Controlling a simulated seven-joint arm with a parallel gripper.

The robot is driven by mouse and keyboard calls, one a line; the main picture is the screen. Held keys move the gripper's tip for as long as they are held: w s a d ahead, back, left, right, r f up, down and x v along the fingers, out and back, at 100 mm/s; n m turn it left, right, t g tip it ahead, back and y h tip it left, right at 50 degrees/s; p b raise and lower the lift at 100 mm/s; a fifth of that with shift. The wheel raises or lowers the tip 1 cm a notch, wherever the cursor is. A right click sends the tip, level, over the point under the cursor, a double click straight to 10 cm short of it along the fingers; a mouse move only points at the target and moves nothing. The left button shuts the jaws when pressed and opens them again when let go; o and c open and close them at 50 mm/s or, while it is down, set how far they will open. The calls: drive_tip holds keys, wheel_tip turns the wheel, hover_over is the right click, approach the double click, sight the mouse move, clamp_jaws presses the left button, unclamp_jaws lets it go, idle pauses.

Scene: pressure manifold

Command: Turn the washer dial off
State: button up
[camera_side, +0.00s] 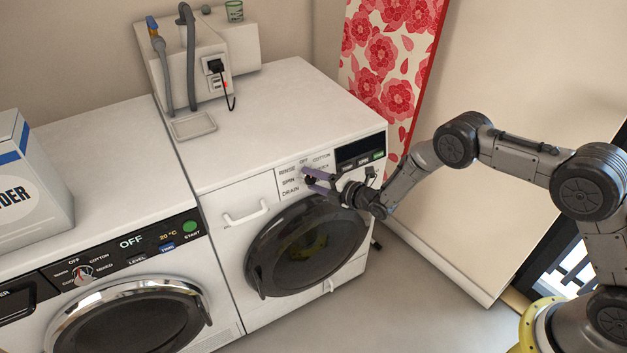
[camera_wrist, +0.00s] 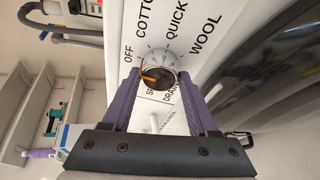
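The washer dial (camera_wrist: 163,71) is a round knob with an orange pointer mark, on the front panel of the right-hand washer (camera_side: 300,112). In the wrist view the mark points left, on the lower side of the OFF label (camera_wrist: 129,56). SPIN and DRAIN labels are partly covered. My gripper (camera_side: 314,180) reaches the panel from the right in the side view and largely hides the dial there. In the wrist view its two purple fingers stand apart, one on each side of the dial; I cannot tell whether they touch it.
A second washer (camera_side: 105,182) with its own dial (camera_side: 83,276) stands at left, with a powder box (camera_side: 32,180) on top. The round dark door (camera_side: 305,247) lies just below my gripper. A floral board (camera_side: 392,65) stands behind.

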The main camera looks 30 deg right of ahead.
drive_tip(key=o, duration=0.4)
drive_tip(key=shift+c, duration=0.2)
drive_tip(key=v, duration=1.4)
